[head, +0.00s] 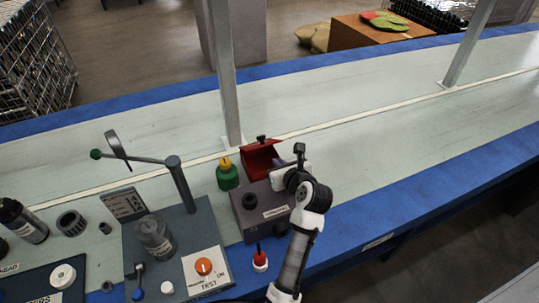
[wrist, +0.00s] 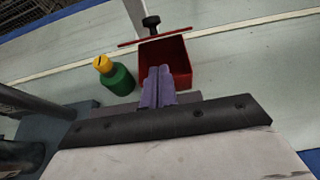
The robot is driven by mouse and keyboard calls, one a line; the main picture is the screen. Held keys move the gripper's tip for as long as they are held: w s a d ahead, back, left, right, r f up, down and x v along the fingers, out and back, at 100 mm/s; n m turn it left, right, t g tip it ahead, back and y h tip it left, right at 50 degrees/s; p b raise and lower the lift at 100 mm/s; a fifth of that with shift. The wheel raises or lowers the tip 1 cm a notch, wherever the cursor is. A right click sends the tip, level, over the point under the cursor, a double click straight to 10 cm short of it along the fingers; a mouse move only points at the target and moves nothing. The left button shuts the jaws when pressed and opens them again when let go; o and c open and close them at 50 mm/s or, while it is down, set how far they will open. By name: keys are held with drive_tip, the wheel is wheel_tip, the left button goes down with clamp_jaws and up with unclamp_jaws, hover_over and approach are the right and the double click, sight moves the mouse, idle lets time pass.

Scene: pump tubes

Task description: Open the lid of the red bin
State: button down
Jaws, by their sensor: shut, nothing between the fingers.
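The red bin (wrist: 180,62) is just beyond my fingertips in the wrist view, with its dark red inside showing. Its lid (wrist: 130,43) shows as a thin red plate, nearly edge-on, at the far side, with a black knob (wrist: 151,22) behind it. The lid looks raised and tipped back. In the head view the red bin (head: 258,171) is partly hidden by my gripper. My gripper (wrist: 159,69) has purple fingers pressed together, empty, at the near side of the bin opening. I cannot tell whether they touch the bin.
A green bottle with a yellow top (head: 228,176) stands left of the bin. A dark box (head: 246,222) with a round black port is in front of it. A grey post (head: 225,80) rises behind. The bench (head: 390,150) to the right is clear.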

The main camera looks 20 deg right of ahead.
sight(259, 140)
drive_tip(key=p+x, duration=0.1)
drive_tip(key=x, duration=0.8)
drive_tip(key=shift+w, duration=0.35)
drive_tip(key=shift+w+a, duration=0.1)
drive_tip(key=shift+w, duration=0.05)
